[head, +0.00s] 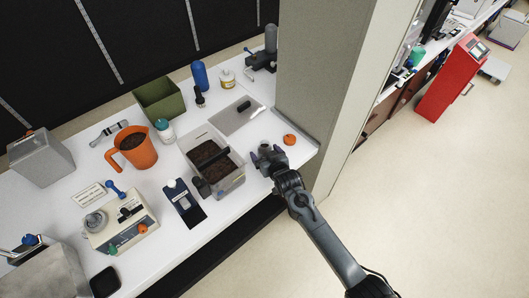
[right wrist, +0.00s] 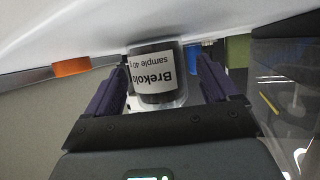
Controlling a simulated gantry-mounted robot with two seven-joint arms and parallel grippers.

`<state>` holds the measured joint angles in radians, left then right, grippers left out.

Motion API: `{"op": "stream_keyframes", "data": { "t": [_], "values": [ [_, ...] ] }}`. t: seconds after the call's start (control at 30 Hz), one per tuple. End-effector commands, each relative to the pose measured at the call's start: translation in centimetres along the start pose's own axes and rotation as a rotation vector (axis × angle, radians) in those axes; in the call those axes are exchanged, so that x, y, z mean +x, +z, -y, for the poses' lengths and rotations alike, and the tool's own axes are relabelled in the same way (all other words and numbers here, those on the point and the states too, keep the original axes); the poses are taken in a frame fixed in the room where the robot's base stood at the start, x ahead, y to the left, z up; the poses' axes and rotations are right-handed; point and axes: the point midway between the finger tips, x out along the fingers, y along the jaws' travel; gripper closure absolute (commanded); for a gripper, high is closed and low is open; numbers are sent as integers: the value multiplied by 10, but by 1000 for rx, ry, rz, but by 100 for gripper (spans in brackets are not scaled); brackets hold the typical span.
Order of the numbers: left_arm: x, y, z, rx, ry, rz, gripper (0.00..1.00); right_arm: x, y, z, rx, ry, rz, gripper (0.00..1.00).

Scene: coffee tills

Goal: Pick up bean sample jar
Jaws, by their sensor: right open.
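The bean sample jar (right wrist: 155,72) is a small clear jar with dark contents and a white label reading "Brekolo" and "sample 40", upside down in the right wrist view. My right gripper (right wrist: 161,62) is open, with one finger on each side of the jar and a visible gap at least on the left. In the head view my right gripper (head: 266,159) is at the table's right front edge, and the jar (head: 265,146) shows partly between its fingers. My left gripper is not in view.
A small orange object (head: 290,139) lies close right of the jar. A clear bin (head: 232,184) of brown contents with a dark scoop stands close left. A grey tray (head: 237,116) lies behind. A grey pillar (head: 322,85) bounds the table's right.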

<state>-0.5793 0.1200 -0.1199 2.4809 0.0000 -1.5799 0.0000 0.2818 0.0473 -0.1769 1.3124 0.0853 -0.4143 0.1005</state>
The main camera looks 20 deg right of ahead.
Motion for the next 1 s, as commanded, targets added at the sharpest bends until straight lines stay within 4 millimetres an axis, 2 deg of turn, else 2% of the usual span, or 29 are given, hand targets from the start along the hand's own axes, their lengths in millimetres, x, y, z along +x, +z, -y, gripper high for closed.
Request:
{"op": "stream_keyframes", "data": {
  "t": [0.13,0.4,0.8,1.0],
  "values": [
    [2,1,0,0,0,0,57,9,0,0,0,0,-1,13],
    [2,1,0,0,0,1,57,10,0,0,0,0,0,13],
    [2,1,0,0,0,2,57,10,-1,0,0,0,-1,72],
    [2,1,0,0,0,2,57,10,-1,0,0,0,-1,72]
  ]
}}
